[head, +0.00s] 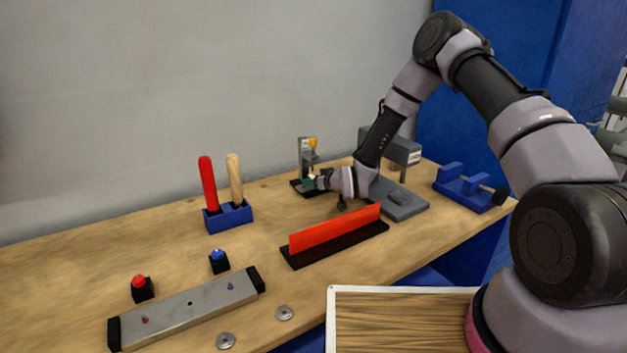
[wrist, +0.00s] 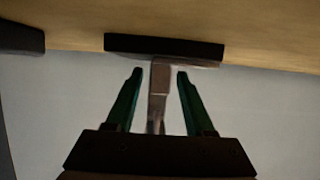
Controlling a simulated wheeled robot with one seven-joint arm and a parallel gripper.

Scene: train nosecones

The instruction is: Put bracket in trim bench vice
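The blue vice (head: 462,190) with a dark knob stands at the right end of the bench and is empty. My gripper (head: 311,182) is low at the small stand with a black base at the back of the bench. In the wrist view, its two green fingers (wrist: 160,74) are open on either side of a narrow grey metal piece (wrist: 159,85), with small gaps visible. This piece rises from a black base (wrist: 165,48). I cannot tell whether it is the bracket or part of the stand. No other piece is clearly the bracket.
A grey machine (head: 403,150) on a grey plate stands beside my wrist. A red upright strip (head: 335,229) lies in front. A blue holder (head: 228,218) with red and wooden handles stands left. A metal bar (head: 188,310) and two buttons are nearer.

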